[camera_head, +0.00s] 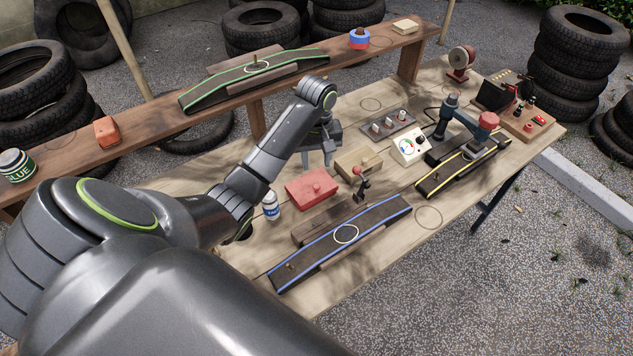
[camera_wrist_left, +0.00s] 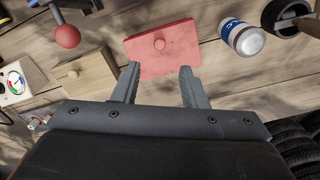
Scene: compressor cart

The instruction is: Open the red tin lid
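The red tin (camera_head: 312,188) sits on the wooden workbench with its lid closed; a small knob stands on top of the lid. In the left wrist view the red tin (camera_wrist_left: 160,62) lies just beyond my fingertips, with its knob near the middle. My left gripper (camera_head: 316,160) hangs over the bench behind the tin in the head view. In the wrist view the left gripper (camera_wrist_left: 160,72) is open, its fingers spread with nothing held between them. I cannot tell the exact height of the fingertips above the tin. My right gripper is not in view.
A blue-and-white can (camera_head: 270,205) stands left of the tin. A wooden box (camera_head: 358,162) and a red-ball lever (camera_head: 362,180) stand to its right. A blue-edged ramp (camera_head: 345,235) lies in front. A gauge box (camera_head: 408,147) stands farther right.

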